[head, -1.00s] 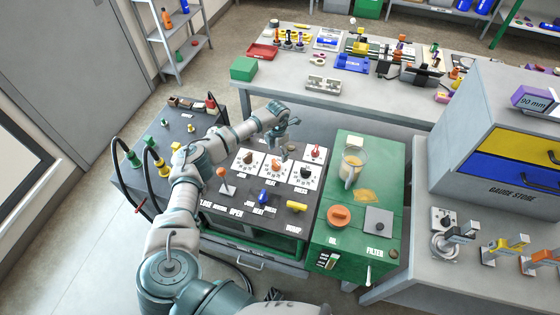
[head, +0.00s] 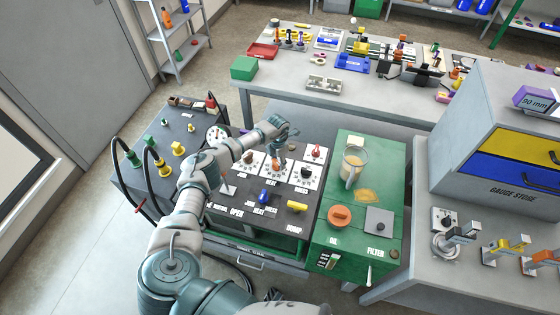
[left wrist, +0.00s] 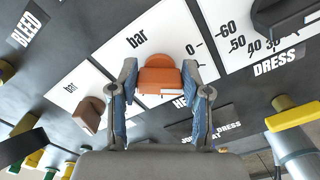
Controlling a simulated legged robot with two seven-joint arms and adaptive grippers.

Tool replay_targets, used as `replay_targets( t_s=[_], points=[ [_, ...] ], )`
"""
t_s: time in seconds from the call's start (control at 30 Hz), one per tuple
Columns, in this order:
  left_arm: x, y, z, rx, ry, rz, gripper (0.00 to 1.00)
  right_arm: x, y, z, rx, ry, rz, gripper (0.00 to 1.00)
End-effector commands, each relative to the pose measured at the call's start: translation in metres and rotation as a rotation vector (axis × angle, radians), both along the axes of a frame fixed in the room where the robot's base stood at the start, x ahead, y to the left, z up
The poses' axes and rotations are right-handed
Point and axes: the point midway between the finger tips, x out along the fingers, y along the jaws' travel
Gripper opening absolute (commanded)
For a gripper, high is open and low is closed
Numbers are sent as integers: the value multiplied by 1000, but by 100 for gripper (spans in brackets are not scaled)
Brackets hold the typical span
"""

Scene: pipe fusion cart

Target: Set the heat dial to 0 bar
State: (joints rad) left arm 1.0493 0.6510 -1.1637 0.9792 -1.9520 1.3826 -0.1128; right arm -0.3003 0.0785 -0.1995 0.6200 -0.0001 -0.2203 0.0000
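The heat dial (left wrist: 160,76) is an orange knob on a white scale plate marked "bar" in the left wrist view. A 0 shows on the plate to the right of the knob. My left gripper (left wrist: 160,84) has its two fingers apart, one on each side of the knob. Narrow gaps seem to show beside the knob; I cannot tell whether either finger touches it. In the head view my left gripper (head: 281,148) is over the dial panel and partly hides the heat dial. The knob's pointer setting is not clear. My right gripper is not in view.
A brown dial (left wrist: 90,114) is to the left and a black dress dial (left wrist: 283,15) to the right. A blue handle (head: 264,196) and a yellow handle (head: 297,205) stand in front of the dials. A green unit (head: 325,218) with a jug (head: 353,165) adjoins on the right.

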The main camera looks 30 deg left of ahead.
Motion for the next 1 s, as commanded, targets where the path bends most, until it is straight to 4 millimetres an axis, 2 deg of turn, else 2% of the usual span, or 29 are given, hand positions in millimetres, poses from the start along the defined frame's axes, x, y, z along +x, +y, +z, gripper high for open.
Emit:
replay_targets(
  t_s=[0.37,1.0],
  points=[
    [-2,0,-2,0,6,61,13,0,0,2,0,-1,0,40],
    [-2,2,-2,2,9,505,13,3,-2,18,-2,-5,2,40]
  ],
)
